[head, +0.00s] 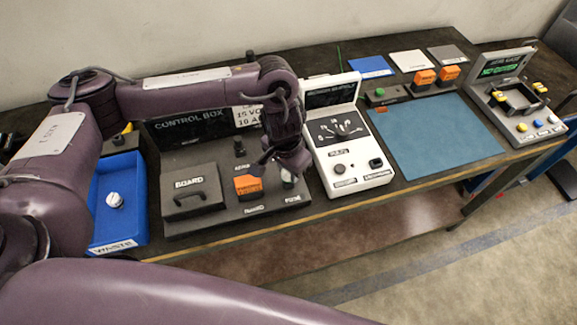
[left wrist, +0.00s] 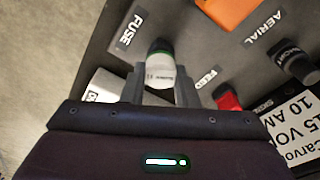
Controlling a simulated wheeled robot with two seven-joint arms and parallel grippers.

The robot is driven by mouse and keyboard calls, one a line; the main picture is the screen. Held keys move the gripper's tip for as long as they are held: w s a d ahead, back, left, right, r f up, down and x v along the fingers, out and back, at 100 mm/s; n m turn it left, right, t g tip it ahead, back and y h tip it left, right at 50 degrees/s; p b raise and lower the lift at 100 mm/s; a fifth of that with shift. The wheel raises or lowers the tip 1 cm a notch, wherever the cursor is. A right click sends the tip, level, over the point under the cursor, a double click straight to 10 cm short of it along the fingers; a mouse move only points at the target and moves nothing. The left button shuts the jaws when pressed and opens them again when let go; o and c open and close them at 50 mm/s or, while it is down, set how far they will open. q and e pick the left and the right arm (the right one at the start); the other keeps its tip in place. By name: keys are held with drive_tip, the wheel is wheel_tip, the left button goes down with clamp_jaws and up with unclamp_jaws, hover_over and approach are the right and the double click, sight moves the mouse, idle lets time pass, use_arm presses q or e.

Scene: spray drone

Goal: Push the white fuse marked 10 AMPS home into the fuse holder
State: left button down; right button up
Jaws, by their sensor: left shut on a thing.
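The white fuse (left wrist: 160,68) with a green band shows in the left wrist view, between the two fingers of my left gripper (left wrist: 161,82), which is shut on it. The fuse is by the FUSE label on the control box; its seat in the holder is hidden, so I cannot tell how deep it sits. In the head view my left gripper (head: 287,168) is low over the right front of the control box (head: 215,219), and only a bit of the fuse (head: 288,181) shows below it. The 10 AMPS marking is not readable on the fuse. My right gripper is out of view.
An orange block (head: 248,187) sits just left of the gripper. A white meter unit (head: 350,160) stands close on its right. A blue waste bin (head: 130,200) holding a white round piece (head: 115,200) is at left. The blue mat (head: 437,137) is bare.

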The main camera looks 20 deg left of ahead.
sight(286, 173)
use_arm(q)
drive_tip(key=shift+f, duration=0.45)
drive_tip(key=c, duration=1.1)
unclamp_jaws()
drive_tip(key=shift+o, duration=0.2)
drive_tip(key=r, duration=0.7)
drive_tip(key=shift+s+a+r+p, duration=0.15)
drive_tip(key=shift+s+r+p, duration=0.15)
drive_tip(key=shift+r+p, duration=0.1)
drive_tip(key=shift+f, duration=0.1)
